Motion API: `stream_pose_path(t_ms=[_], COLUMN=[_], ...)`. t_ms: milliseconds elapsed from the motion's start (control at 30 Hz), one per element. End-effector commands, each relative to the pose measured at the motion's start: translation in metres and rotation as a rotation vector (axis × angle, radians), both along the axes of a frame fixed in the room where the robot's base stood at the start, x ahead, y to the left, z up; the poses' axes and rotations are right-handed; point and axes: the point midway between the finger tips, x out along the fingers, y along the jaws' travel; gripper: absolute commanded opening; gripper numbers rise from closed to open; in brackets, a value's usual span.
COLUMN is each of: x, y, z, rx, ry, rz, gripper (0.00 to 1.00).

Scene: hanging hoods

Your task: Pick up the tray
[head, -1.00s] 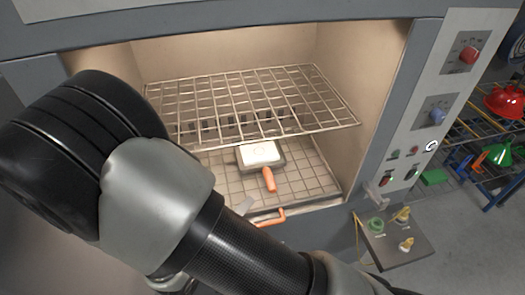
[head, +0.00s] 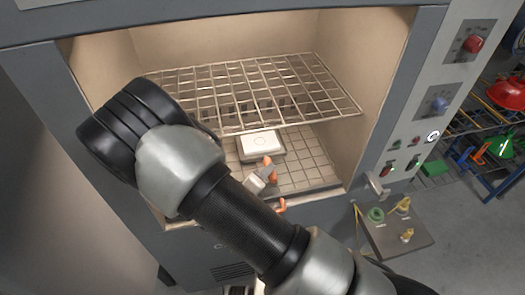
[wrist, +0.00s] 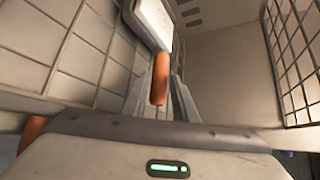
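In the head view my arm hides much of the gripper (head: 262,178), of which a small part shows beside the handle.
A wire rack (head: 255,90) spans the oven above the tray. A second orange handle (head: 281,205) is at the oven's front edge; it also shows in the wrist view (wrist: 32,131). The oven's right wall (head: 365,90) and control panel (head: 440,110) flank the opening.

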Motion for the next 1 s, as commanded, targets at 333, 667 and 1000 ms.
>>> stream_pose_path(t_ms=[333,667,1000], x=[0.019,0.020,0.018], y=[-0.009,-0.008,-0.007], z=[-0.009,-0.008,-0.003], rx=[0.001,0.000,0.002], ry=[0.001,-0.004,-0.004], rz=[0.000,0.000,0.000], gripper=[0.26,0.00,0.00])
